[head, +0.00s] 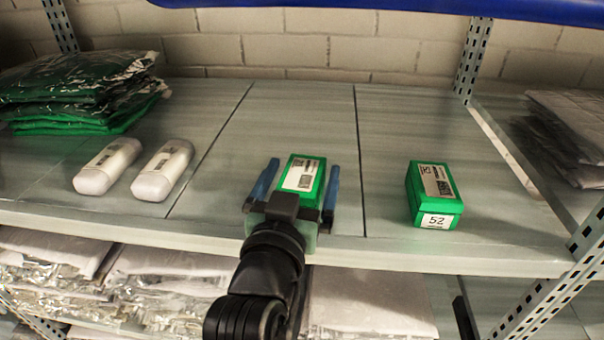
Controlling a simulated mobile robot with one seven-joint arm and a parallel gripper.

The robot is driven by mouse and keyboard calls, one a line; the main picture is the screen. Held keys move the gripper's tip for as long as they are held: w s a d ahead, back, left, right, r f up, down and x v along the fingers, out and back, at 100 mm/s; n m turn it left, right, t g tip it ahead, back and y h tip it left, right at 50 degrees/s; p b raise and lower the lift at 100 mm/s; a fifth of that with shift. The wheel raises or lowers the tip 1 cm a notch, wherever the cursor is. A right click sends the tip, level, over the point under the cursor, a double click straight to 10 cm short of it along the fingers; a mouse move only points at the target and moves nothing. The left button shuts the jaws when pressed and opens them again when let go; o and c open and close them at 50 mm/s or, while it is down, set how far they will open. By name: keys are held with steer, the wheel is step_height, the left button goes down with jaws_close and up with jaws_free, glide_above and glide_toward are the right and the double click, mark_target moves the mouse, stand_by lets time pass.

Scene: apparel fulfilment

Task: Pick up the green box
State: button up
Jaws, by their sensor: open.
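A green box (302,168) with a white label lies on the shelf (270,110), near its front edge in the middle. My gripper (303,170) is open, with one blue finger on each side of this box. Whether the fingers touch it I cannot tell. The near end of the box is hidden by my gripper. A second green box (434,195) stands to the right on the same shelf, with a label on top and "52" on its front. My gripper is apart from that one.
Two white cases (108,166) lie left of my gripper. A stack of green bagged garments (80,95) is at the far left. A metal upright (548,290) stands at the right. The shelf behind the boxes is clear.

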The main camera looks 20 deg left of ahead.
steer(key=shift+w, duration=0.2)
steer(key=c, duration=1.3)
